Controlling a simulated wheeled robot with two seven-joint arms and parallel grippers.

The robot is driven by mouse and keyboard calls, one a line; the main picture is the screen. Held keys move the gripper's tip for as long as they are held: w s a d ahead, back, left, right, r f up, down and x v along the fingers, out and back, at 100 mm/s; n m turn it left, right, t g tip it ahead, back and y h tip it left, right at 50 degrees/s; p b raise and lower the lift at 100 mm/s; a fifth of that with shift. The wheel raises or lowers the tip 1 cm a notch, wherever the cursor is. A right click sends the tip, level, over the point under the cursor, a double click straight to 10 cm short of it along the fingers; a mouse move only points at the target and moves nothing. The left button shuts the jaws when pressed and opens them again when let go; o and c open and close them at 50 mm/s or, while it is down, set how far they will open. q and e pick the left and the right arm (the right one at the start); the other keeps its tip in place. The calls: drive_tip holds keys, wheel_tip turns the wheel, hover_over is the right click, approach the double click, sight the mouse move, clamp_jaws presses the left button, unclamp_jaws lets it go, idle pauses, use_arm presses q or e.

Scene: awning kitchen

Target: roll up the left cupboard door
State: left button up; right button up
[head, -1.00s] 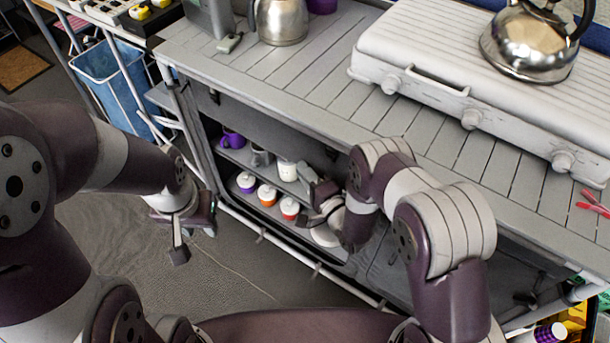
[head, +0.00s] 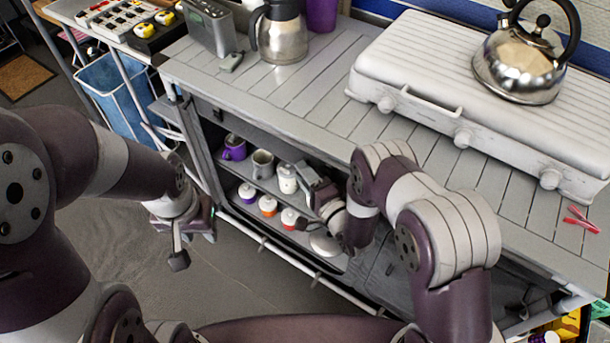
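The left cupboard (head: 217,170) stands open under the counter, its shelves showing. A dark grey panel (head: 262,135) spans the top of the opening; I cannot tell whether it is part of the rolled door. My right gripper (head: 318,196) is at the right part of the opening, in front of the shelves. Its fingers are small and partly hidden by its own wrist, so I cannot tell whether they are open or touching anything. My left gripper (head: 190,240) hangs left of the cupboard over the floor, fingers apart and empty.
Mugs and a white jar (head: 288,180) stand on the upper shelf, several lidded jars (head: 268,206) and a plate (head: 323,243) below. A rail (head: 270,244) runs along the cupboard's bottom front. The counter holds a stove (head: 430,105) and kettle (head: 525,65). The floor (head: 235,290) is clear.

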drive_tip(key=p+v, duration=0.1)
drive_tip(key=v, duration=1.1)
drive_tip(key=shift+s+d, duration=0.25)
drive_tip(key=shift+s, duration=0.05)
